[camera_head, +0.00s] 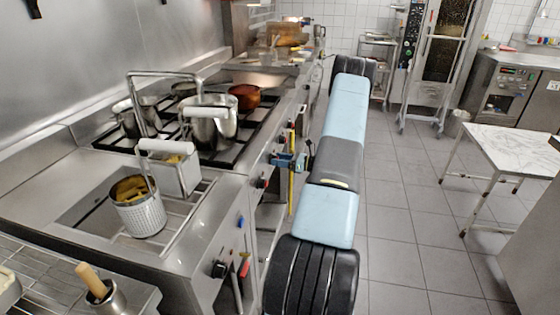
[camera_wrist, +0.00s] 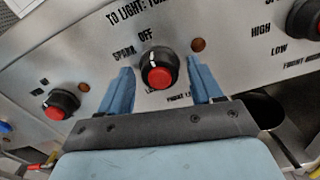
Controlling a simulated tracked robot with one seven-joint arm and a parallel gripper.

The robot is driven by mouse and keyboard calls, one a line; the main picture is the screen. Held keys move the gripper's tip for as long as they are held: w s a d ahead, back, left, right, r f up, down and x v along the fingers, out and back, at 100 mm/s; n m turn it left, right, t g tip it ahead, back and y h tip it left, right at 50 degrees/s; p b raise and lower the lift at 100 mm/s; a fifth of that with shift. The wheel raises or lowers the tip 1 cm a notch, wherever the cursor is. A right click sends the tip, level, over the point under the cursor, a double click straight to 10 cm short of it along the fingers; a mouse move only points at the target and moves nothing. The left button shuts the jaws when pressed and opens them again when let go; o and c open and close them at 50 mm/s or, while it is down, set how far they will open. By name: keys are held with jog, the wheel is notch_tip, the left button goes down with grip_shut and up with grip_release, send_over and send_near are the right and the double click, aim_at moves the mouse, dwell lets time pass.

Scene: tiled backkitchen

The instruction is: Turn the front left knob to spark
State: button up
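The front left knob (camera_wrist: 160,72) is black with a red centre and a white mark pointing up near OFF. SPARK is printed to the left of OFF. The label under the knob is partly hidden and seems to begin with FRONT L. My gripper (camera_wrist: 162,64) is open, with one blue finger on each side of the knob and a visible gap on both sides. In the head view my gripper (camera_head: 290,162) is at the stove's front panel. There I cannot make out the knob between the fingers.
Another red-centred knob (camera_wrist: 56,104) is to the left, and a black knob (camera_wrist: 306,20) labelled HIGH and LOW is to the right. Pots (camera_head: 212,130) stand on the burners. A fryer basket (camera_head: 140,218) is nearer. Tiled floor (camera_head: 400,210) right of my arm is clear, up to a marble-topped table (camera_head: 515,142).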

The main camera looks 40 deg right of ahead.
jog(key=c, duration=0.9)
jog(key=shift+c, duration=0.2)
jog(key=shift+n, duration=0.3)
jog(key=shift+s+n, duration=0.1)
jog(key=shift+n, duration=3.6)
jog(key=o, duration=1.1)
jog(key=shift+c, duration=0.2)
